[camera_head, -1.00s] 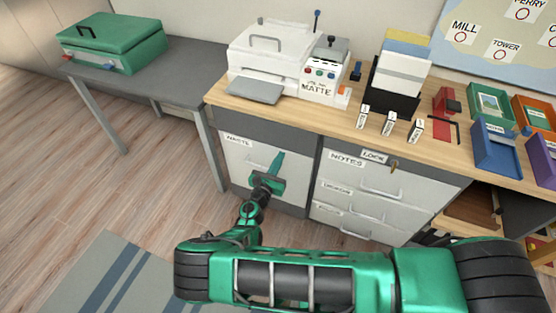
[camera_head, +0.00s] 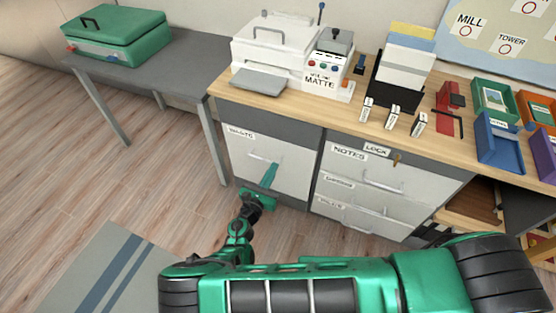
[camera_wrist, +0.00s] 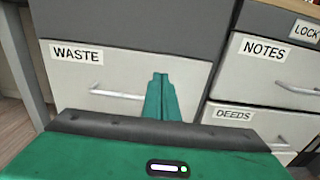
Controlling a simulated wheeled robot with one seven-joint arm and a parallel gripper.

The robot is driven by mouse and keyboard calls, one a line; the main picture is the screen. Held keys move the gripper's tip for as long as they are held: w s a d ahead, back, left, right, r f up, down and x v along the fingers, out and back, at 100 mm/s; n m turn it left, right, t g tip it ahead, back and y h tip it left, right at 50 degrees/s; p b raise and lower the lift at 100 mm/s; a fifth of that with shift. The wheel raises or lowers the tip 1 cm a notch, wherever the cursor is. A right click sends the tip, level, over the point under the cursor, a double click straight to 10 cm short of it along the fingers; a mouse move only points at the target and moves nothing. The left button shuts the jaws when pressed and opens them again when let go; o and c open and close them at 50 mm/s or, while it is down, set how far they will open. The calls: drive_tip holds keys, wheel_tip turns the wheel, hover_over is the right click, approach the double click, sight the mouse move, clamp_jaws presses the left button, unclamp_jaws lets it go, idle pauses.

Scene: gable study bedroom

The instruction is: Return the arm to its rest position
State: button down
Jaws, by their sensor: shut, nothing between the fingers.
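My green gripper (camera_head: 271,172) is in front of the light grey drawer front labelled WASTE (camera_head: 267,155), below the desk. In the wrist view my gripper (camera_wrist: 160,78) has its two green fingers together, with nothing seen between them. The WASTE drawer (camera_wrist: 110,72) looks closed, and its bar handle is to the left of the fingertips. I cannot tell the exact gap between fingertips and drawer front. My arm reaches forward and low from the bottom of the head view.
A wooden-topped desk (camera_head: 310,98) carries a white machine (camera_head: 270,50), a black file holder and small trays. Drawers labelled NOTES (camera_head: 350,165) stand to the right. A grey table (camera_head: 170,65) holds a green case (camera_head: 115,38). Floor is clear at left, beside a striped rug (camera_head: 100,265).

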drive_tip(key=shift+v, duration=2.2)
